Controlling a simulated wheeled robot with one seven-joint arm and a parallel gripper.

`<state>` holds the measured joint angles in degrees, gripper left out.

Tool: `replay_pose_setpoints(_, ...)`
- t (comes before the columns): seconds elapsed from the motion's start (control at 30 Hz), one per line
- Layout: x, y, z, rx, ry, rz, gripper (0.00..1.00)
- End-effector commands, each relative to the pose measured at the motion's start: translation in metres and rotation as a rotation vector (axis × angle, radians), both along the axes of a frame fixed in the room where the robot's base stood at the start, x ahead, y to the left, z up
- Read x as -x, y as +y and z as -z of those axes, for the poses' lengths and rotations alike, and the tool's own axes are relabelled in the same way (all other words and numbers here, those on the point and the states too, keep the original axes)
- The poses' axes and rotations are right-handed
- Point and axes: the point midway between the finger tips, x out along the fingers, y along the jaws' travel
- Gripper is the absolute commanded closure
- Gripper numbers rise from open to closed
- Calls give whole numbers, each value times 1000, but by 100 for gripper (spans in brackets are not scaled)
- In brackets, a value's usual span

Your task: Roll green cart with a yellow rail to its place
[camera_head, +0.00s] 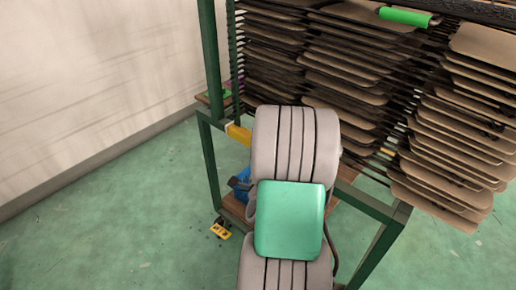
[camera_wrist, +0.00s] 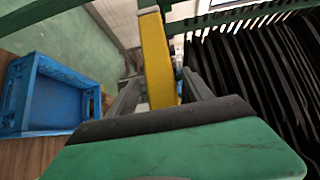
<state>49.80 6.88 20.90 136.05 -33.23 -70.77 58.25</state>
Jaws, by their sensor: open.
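The green cart (camera_head: 209,60) stands ahead of me, its frame holding tall stacks of brown trays. Its yellow rail (camera_head: 238,134) shows just left of my arm, which hides the rest of it in the head view. In the wrist view the yellow rail (camera_wrist: 157,60) runs between the fingers of my gripper (camera_wrist: 160,80). The gripper is open, with a finger on each side of the rail. I cannot tell whether either finger touches it. In the head view my arm hides the gripper.
A blue crate (camera_wrist: 45,95) sits on the cart's lower wooden shelf (camera_wrist: 25,155). A green cylinder (camera_head: 404,17) lies on top of the trays. A pale wall (camera_head: 90,80) stands at the left.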

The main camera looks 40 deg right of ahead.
Motion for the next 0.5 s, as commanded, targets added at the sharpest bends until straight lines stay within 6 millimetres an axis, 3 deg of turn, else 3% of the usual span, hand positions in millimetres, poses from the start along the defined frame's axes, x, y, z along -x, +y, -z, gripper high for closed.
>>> replay_pose_setpoints(0.27, 6, 4, 1, 1, -3, 2, 41)
replay_pose_setpoints(0.5, 35, 27, 2, 4, -3, 3, 41)
